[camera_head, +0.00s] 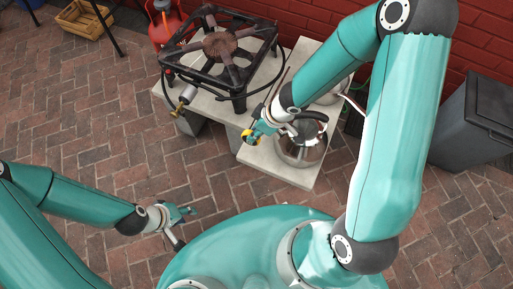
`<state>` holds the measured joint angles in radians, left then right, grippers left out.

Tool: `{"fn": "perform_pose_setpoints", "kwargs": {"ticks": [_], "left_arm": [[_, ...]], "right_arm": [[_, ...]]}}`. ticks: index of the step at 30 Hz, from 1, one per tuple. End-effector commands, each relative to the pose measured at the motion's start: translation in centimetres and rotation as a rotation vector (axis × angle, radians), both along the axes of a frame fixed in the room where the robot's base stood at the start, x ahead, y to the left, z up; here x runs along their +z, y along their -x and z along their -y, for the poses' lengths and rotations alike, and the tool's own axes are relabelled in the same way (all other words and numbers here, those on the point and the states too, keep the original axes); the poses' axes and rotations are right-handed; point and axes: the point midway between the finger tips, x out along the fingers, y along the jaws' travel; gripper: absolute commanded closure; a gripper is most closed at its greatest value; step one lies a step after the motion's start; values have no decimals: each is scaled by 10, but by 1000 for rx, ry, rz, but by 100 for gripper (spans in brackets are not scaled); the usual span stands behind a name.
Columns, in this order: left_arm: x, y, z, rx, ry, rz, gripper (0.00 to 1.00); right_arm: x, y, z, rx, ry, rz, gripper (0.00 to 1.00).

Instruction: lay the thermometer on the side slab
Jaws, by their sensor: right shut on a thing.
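The dial appears over the left edge of the side slab (288,176), a pale slab at the front right of the stand. I cannot tell whether the thermometer touches the slab, and its stem is not clear. A steel kettle (300,152) with a black handle stands on the slab, just right of my right gripper. My left gripper (187,226) is open and empty over the brick paving at the lower left.
A black gas burner (238,90) stands on the pale bench behind, with a hose and brass fitting (186,96) at its left. A red gas bottle (160,30), a wooden crate (80,20) and a dark grey bin (470,118) stand around. The paving at left is clear.

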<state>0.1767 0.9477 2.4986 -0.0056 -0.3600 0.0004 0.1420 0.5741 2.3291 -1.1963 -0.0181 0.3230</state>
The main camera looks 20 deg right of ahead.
Motion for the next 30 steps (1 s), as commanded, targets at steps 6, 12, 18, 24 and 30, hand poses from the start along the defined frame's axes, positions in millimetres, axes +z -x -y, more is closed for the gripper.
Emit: {"fn": "perform_pose_setpoints", "kwargs": {"ticks": [6, 12, 18, 24, 30], "left_arm": [[-46, 0, 0, 0, 0, 1, 60], [-52, 0, 0, 0, 0, 1, 60], [-63, 0, 0, 0, 0, 1, 60], [-82, 0, 0, 0, 0, 1, 60], [-102, 0, 0, 0, 0, 1, 60]], "right_arm": [[-45, -1, -1, 2, 1, 2, 100], [-52, -1, -1, 4, 0, 2, 100], [-62, -1, -1, 4, 0, 2, 100], [-81, -1, -1, 4, 1, 2, 100], [-100, -1, -1, 4, 1, 2, 100]]}}
